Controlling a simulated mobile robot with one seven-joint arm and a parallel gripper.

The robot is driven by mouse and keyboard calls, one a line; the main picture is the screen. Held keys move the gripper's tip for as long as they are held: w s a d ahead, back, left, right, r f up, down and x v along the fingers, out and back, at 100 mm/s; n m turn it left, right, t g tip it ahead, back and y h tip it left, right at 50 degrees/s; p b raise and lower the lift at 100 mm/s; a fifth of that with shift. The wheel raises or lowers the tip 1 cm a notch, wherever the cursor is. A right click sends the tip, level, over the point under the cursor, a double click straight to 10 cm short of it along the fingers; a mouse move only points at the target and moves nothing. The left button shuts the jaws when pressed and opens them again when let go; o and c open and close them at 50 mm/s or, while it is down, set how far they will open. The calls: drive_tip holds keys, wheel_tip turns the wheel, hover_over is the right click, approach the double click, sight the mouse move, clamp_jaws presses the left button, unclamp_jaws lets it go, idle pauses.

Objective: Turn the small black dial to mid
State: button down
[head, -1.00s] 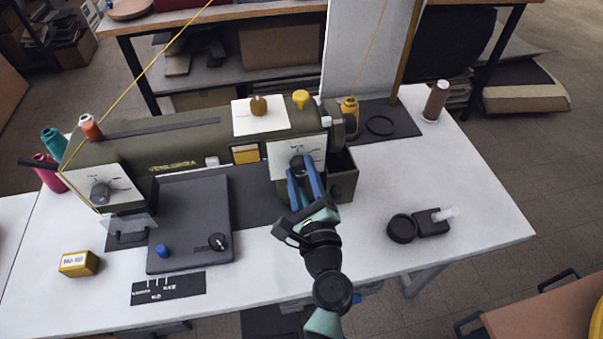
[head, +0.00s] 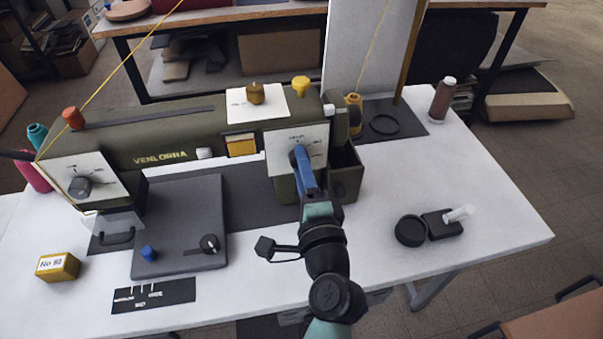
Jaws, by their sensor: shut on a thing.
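The olive-green sewing machine (head: 190,130) stands on a white table. Its right front carries a white panel (head: 316,137) with small printed marks. My gripper (head: 300,154) reaches up to this panel, and its blue fingers are shut on the black dial there. The fingers hide nearly all of the dial, so I cannot read its setting. A second black dial (head: 79,187) sits on the white panel at the machine's left end.
A yellow box (head: 58,267) and a black label card (head: 153,295) lie at the front left. An open green bin (head: 346,180) adjoins the panel on the right. Black round parts (head: 410,231) lie farther right. The table's right front is mostly clear.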

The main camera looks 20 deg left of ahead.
drive_tip(key=shift+f+n+b, duration=0.1)
drive_tip(key=shift+n+b, duration=0.4)
drive_tip(key=shift+n, duration=0.4)
drive_tip(key=shift+c, duration=2)
unclamp_jaws()
drive_tip(key=b+v, duration=0.2)
drive_tip(key=v, duration=1.1)
